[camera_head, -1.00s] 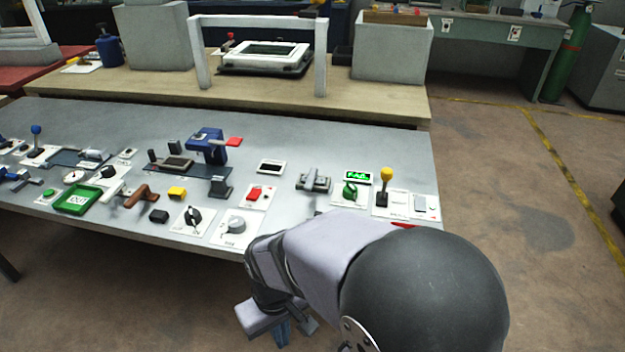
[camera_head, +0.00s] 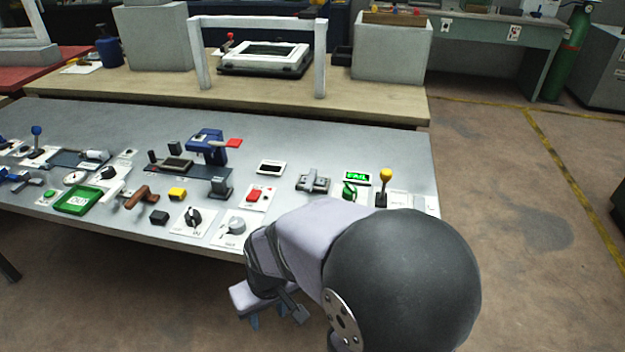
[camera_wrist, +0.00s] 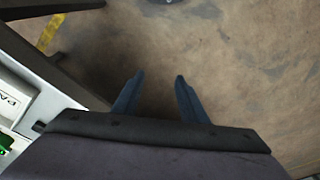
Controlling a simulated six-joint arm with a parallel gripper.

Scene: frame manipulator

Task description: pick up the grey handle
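A grey metal device with a raised handle-like bar (camera_head: 313,183) sits on the metal table, right of the middle, in the head view. A grey block-like piece (camera_head: 221,187) stands left of it, and a grey rotary knob (camera_head: 235,226) sits on a white plate near the front edge. I cannot tell for sure which is the grey handle. My gripper (camera_head: 277,318) hangs off the table's front edge, over the floor, apart from all of these. In the wrist view my gripper (camera_wrist: 158,82) has its two dark blue fingers apart, with only floor between them.
The metal table (camera_head: 330,150) is crowded along its front with switches, a green tray (camera_head: 76,201), a blue clamp (camera_head: 208,142) and a yellow-knobbed lever (camera_head: 385,180). Its back strip is clear. My arm hides part of the front right edge.

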